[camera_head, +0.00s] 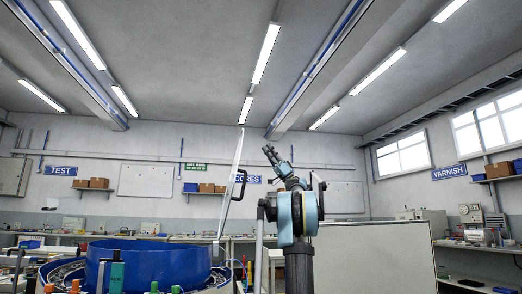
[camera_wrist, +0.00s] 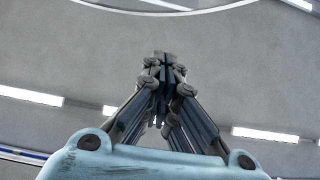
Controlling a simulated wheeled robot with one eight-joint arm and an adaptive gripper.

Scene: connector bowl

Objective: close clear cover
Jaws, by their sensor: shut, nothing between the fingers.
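The clear cover (camera_head: 231,182) stands raised, nearly upright and leaning slightly, seen almost edge-on above the right side of the blue bowl (camera_head: 150,265). A black handle (camera_head: 241,185) sticks out from the right face of the cover. My gripper (camera_head: 268,150) is raised to the right of the cover, above the handle's height, and points up and left. A gap shows between them in this picture; their depth apart is hard to judge. In the wrist view my gripper (camera_wrist: 163,60) has its fingers together and empty, against the ceiling.
Several coloured fittings, one of them green (camera_head: 117,275), stand in front of the bowl. A large pale panel (camera_head: 375,258) stands behind my arm at right. Workbenches with boxes and equipment line the back wall. The air around my gripper looks free.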

